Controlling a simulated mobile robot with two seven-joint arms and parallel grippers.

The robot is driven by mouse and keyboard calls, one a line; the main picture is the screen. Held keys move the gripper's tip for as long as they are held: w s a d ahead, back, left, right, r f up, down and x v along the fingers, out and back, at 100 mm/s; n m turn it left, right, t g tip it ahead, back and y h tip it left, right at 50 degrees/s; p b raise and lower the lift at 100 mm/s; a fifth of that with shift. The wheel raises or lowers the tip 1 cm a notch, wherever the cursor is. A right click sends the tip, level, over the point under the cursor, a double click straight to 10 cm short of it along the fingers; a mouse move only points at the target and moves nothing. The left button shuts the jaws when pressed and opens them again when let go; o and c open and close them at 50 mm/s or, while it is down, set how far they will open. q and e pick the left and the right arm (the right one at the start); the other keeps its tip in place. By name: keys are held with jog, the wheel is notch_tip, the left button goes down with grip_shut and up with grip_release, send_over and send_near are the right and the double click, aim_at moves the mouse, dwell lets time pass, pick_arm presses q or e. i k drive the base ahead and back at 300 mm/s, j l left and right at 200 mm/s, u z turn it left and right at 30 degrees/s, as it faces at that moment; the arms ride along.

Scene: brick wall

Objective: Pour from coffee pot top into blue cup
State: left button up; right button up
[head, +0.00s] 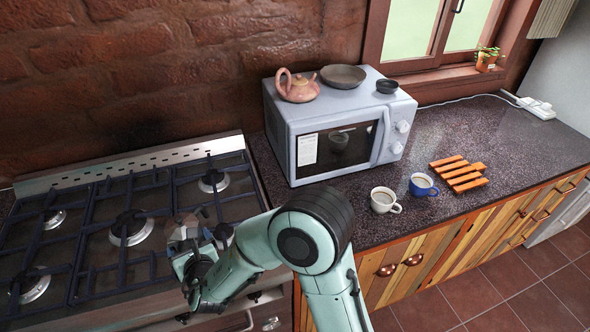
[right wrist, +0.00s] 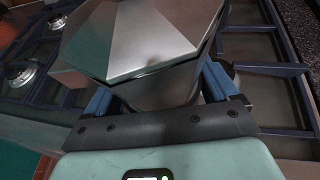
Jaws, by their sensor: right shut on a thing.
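The coffee pot top (right wrist: 150,40) is a silver, faceted metal piece that fills the upper middle of the right wrist view. My right gripper (right wrist: 158,88) is shut on it, with a blue finger on either side. In the head view my right gripper (head: 190,258) is over the front right of the stove, and the pot there (head: 184,232) is small and partly hidden by the gripper and arm. The blue cup (head: 423,185) stands upright on the counter, with brown contents, well to the right of my gripper. My left gripper is not in view.
A white cup (head: 384,200) with brown contents stands just left of the blue cup. An orange slatted trivet (head: 460,173) lies to its right. A microwave (head: 330,130) stands behind, bearing a teapot (head: 297,87) and bowls. The stove (head: 120,235) has raised grates.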

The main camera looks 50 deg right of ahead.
aim_at(420, 183)
jog(key=z, duration=2.15)
